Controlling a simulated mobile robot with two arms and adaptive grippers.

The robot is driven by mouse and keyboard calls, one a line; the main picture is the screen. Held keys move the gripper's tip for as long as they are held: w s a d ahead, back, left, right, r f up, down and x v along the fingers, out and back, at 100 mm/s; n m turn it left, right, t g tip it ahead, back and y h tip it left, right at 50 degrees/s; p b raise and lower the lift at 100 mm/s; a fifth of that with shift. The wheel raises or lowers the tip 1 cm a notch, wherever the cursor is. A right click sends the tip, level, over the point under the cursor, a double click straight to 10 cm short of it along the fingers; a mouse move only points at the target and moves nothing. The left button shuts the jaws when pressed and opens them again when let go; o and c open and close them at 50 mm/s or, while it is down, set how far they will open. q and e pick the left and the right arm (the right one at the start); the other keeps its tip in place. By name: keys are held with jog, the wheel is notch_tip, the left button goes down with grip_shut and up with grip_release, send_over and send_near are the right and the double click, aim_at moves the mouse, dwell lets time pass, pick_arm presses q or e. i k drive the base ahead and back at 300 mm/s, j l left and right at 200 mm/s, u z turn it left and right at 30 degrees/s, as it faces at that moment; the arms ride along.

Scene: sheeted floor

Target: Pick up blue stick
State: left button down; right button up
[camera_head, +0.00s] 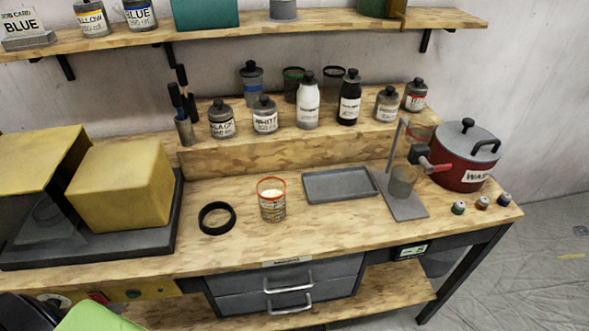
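No clearly blue stick can be made out. Three small dark pieces with coloured bands stand in a row at the right front of the bench: a greenish one (458,208), an orange-brown one (482,203) and a bluish-looking one (504,200). They are too small to tell whether one is the blue stick. A job card (22,28) reading BLUE stands on the upper shelf at the far left, near a jar labelled BLUE (140,16). Neither of my grippers is in view.
The wooden bench (340,235) holds a red pot (465,160), a metal stand (405,205), a grey tray (340,185), a wire-like cup (272,205), a black ring (216,218) and a yellow box (120,185). Labelled bottles stand on the riser (300,150). The bench's front middle is clear.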

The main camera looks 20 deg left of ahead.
aim_at(173, 87)
jog(key=u, duration=1.4)
jog(key=i+l, duration=0.1)
jog(key=l, duration=0.8)
jog(key=i+l+z, duration=0.1)
jog(key=l, duration=0.4)
jog(key=i, duration=0.05)
